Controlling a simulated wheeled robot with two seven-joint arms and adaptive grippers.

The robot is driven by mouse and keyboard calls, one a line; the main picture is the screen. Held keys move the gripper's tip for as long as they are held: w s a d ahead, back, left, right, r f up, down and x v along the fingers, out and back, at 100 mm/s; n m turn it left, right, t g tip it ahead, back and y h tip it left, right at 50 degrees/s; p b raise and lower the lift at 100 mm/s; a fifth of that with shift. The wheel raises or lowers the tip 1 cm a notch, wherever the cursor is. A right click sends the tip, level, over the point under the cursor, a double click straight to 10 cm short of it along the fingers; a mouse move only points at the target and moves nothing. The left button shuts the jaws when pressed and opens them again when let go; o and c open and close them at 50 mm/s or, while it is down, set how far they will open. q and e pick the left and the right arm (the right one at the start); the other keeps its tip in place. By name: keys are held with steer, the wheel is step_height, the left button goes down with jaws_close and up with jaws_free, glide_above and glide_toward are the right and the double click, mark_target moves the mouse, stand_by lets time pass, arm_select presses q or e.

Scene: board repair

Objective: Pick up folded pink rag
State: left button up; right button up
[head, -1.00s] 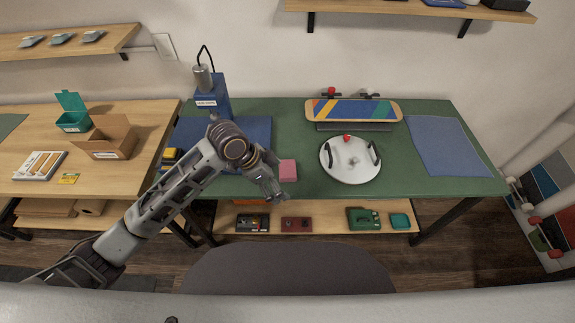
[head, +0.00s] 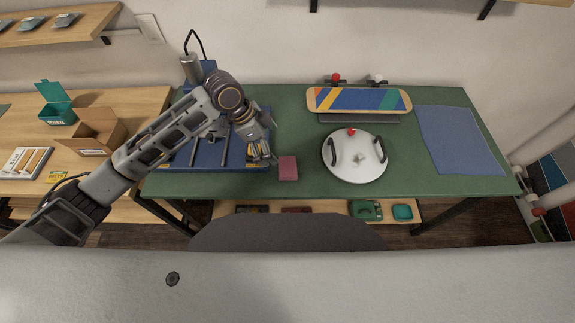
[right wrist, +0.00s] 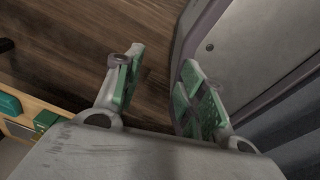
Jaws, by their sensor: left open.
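A round white plate with dark handles (head: 343,170) stands right of the rag. A striped skateboard deck (head: 322,99) is behind it. A blue cloth (head: 455,140) lies at the right end. A dark chair back (head: 285,232) stands in front of the table.

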arm_select(q)
glide_above(287, 166)
steer(key=a, duration=0.2)
steer(key=f, duration=0.7)
steer(key=shift+s+a, duration=0.15)
steer(key=shift+s, duration=0.15)
steer(key=shift+f, duration=0.5)
steer(key=shift+d+f, duration=0.25)
steer(key=shift+f, duration=0.05)
steer(key=x, duration=0.3)
steer(key=shift+w+f, duration=0.2)
steer(key=shift+f, duration=0.1)
steer(key=shift+d+f, duration=0.15)
steer(key=shift+f, duration=0.35)
steer(key=shift+c, duration=0.4)
steer(key=c, duration=0.5)
steer(key=shift+c, duration=1.1)
arm_select(e)
steer(key=shift+s+d+f, duration=0.15)
steer(key=shift+s+d, duration=0.25)
steer(key=shift+d, duration=0.1)
